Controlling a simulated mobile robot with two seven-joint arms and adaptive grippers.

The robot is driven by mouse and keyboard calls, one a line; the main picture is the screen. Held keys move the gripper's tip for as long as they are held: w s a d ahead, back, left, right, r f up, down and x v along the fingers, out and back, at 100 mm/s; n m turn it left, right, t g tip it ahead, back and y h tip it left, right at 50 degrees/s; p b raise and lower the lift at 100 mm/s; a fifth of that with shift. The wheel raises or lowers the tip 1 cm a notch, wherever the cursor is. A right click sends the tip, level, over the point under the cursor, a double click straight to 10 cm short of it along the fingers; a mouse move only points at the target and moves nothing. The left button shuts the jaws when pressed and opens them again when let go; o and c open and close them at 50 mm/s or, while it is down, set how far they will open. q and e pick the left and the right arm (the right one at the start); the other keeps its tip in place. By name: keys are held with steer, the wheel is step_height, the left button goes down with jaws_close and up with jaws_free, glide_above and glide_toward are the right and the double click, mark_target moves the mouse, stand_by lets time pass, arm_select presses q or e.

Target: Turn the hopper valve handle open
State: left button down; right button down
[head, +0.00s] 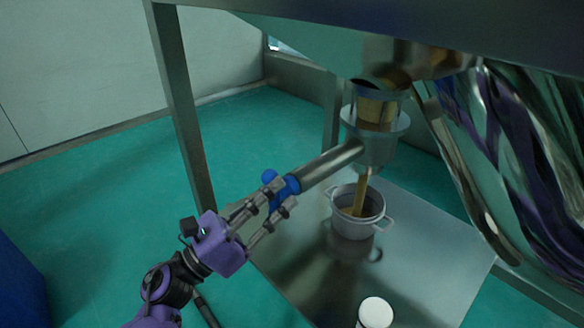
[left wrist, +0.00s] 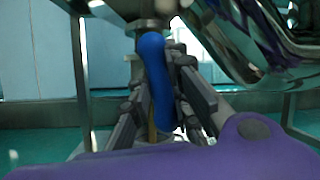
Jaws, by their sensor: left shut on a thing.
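The hopper valve (head: 376,145) hangs under the hopper outlet, with a metal shaft running down-left to a blue handle grip (head: 291,184). My left gripper (head: 273,201) is shut on the blue grip. In the left wrist view the blue grip (left wrist: 152,75) stands between the fingers (left wrist: 158,105). A yellow-brown stream (head: 360,190) falls from the valve outlet into a metal pot (head: 353,226) with two side handles. Some yellow-brown material shows inside the pot. My right gripper is not in view.
The pot stands on a metal platform (head: 440,240) under the hopper. A white-capped container (head: 375,313) stands near its front edge. A metal frame leg (head: 182,110) rises left of the valve. Shiny curved metal surfaces fill the right. The green floor (head: 90,190) at left is clear.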

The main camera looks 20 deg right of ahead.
arm_select(q)
steer(key=shift+m+g, duration=0.8)
steer(key=shift+m, duration=0.6)
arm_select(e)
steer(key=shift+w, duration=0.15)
arm_select(q)
steer(key=shift+m, duration=0.3)
steer(key=c, duration=1.6)
jaws_free()
steer(key=shift+c, duration=0.2)
steer(key=shift+a, duration=0.1)
steer(key=v, duration=1.1)
steer(key=shift+a, duration=0.4)
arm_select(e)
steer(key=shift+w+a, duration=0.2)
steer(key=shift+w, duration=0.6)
arm_select(q)
steer(key=shift+f, duration=0.15)
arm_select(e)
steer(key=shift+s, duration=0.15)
